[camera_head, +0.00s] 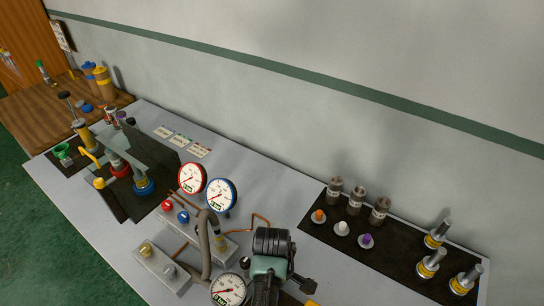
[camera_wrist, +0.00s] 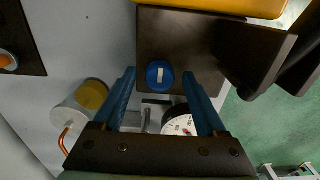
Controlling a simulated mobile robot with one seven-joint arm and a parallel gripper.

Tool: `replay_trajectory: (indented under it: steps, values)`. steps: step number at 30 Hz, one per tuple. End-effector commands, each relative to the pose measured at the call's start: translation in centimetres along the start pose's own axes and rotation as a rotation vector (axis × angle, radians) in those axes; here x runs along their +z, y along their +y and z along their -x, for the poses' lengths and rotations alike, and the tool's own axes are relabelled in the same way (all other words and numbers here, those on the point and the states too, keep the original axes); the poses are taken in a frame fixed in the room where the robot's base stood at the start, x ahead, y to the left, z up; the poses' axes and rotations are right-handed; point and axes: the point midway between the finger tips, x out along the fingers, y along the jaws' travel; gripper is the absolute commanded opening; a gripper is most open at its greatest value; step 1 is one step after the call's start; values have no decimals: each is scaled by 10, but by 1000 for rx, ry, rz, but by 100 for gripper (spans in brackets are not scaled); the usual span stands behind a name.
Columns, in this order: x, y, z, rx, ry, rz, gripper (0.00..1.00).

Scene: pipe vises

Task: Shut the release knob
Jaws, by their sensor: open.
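In the wrist view a blue round knob (camera_wrist: 157,82), likely the release knob, has a white bar running roughly up and down the picture. It sits on a dark block (camera_wrist: 178,35). My gripper (camera_wrist: 160,73) is open, with its two blue fingers apart on either side of the knob in the picture. No contact is visible, and I cannot tell the depth. I cannot pick out this knob in the head view, where it may be hidden behind my arm at the bottom middle.
A white-faced dial (camera_wrist: 180,125) shows between my fingers, below the knob. A yellow part (camera_wrist: 230,6) and a dark arm-like piece (camera_wrist: 265,60) lie beyond. Red (camera_head: 192,178) and blue (camera_head: 220,196) gauges stand to the left. A dark mat (camera_head: 400,262) holds several fittings.

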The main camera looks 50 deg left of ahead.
Motion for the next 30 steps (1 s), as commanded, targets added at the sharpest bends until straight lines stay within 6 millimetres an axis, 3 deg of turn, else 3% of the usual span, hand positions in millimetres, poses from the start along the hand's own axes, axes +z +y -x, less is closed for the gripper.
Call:
replay_trajectory:
  steps: [6, 18, 30]
  values:
    - [0, 0, 0, 0, 0, 0, 72]
    - [0, 0, 0, 0, 0, 0, 0]
    - [0, 0, 1, -1, 0, -49, 0]
